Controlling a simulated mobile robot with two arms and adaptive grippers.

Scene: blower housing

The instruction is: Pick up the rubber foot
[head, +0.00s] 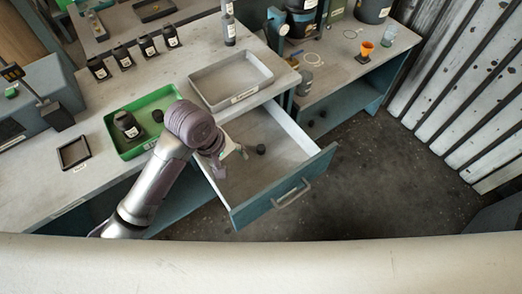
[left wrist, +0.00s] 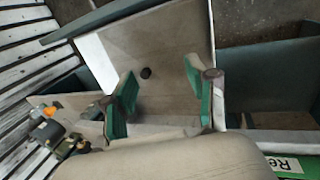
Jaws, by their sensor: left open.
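The rubber foot (head: 261,149) is a small black round piece lying on the floor of the open drawer (head: 285,160). In the left wrist view the foot (left wrist: 146,72) shows between and beyond my two green-padded fingers. My left gripper (head: 232,160) is over the drawer, just left of the foot in the head view. It is open and empty; the left wrist view shows the fingers (left wrist: 160,82) wide apart. They appear not to touch the foot. My right gripper is not in view.
A green tray (head: 112,133) with black parts and an empty grey tray (head: 262,84) stand on the bench beside the drawer. The drawer's walls and blue front (head: 268,205) surround the foot. Several labelled dark bottles (head: 147,45) stand farther back.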

